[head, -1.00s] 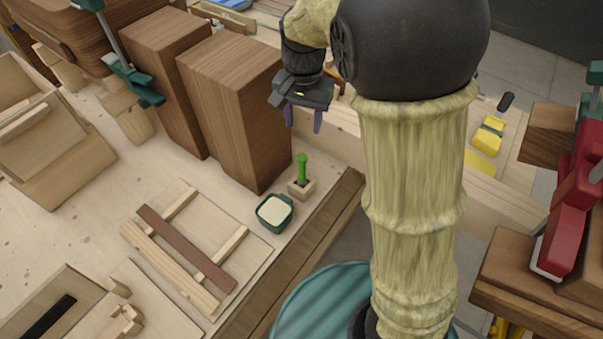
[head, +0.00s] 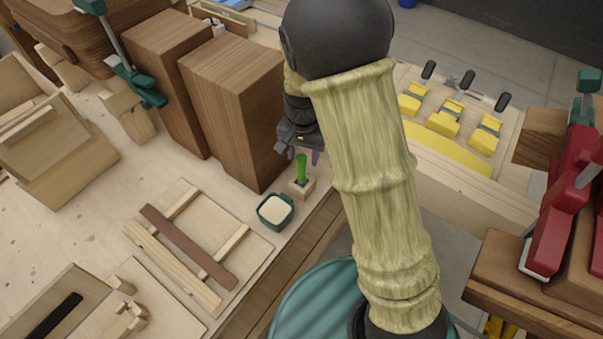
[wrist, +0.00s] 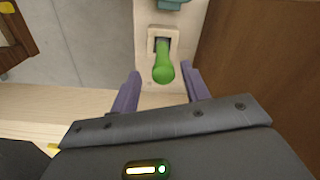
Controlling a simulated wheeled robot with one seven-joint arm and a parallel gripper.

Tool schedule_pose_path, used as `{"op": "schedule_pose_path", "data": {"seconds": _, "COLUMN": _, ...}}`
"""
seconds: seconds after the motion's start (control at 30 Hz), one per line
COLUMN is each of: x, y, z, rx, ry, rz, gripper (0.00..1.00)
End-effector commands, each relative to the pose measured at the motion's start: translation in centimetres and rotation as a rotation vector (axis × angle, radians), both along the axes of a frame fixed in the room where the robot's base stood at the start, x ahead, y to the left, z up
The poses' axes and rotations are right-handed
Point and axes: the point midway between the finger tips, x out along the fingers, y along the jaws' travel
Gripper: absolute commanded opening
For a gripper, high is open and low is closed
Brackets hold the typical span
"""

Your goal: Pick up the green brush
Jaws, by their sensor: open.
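The green brush (head: 301,168) stands upright in a small wooden holder (head: 303,187) near the bench's front edge. In the wrist view its green handle (wrist: 163,66) points up toward the camera, with its lower end in the square opening of the holder (wrist: 176,42). My gripper (head: 303,155) is just above and behind the brush in the head view, partly hidden by my arm. In the wrist view the purple fingers of my gripper (wrist: 161,88) are apart, one on each side of the handle's end. Nothing is held.
A green dish with pale contents (head: 290,199) sits left of the holder. Tall brown wooden blocks (head: 235,110) stand close behind. A slatted wooden frame (head: 185,258) lies on the bench. Yellow clamps (head: 443,124) are to the right, past my arm.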

Motion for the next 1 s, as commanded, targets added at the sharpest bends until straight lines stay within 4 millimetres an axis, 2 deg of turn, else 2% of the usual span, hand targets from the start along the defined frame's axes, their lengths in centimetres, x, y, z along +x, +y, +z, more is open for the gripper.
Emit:
{"op": "schedule_pose_path", "data": {"seconds": 0.17, "x": 0.0, "y": 0.0, "z": -0.4, "rx": -0.001, "ry": 0.001, "rz": -0.001, "gripper": 0.46}}
{"op": "schedule_pose_path", "data": {"seconds": 0.5, "x": 0.2, "y": 0.3, "z": -4.4, "rx": -0.001, "ry": 0.004, "rz": -0.001, "gripper": 0.46}}
{"op": "schedule_pose_path", "data": {"seconds": 0.6, "x": 0.2, "y": 0.2, "z": -5.1, "rx": -0.002, "ry": 0.002, "rz": -0.001, "gripper": 0.46}}
{"op": "schedule_pose_path", "data": {"seconds": 1.0, "x": 0.2, "y": 0.3, "z": -5.2, "rx": -0.001, "ry": 0.000, "rz": -0.001, "gripper": 0.46}}
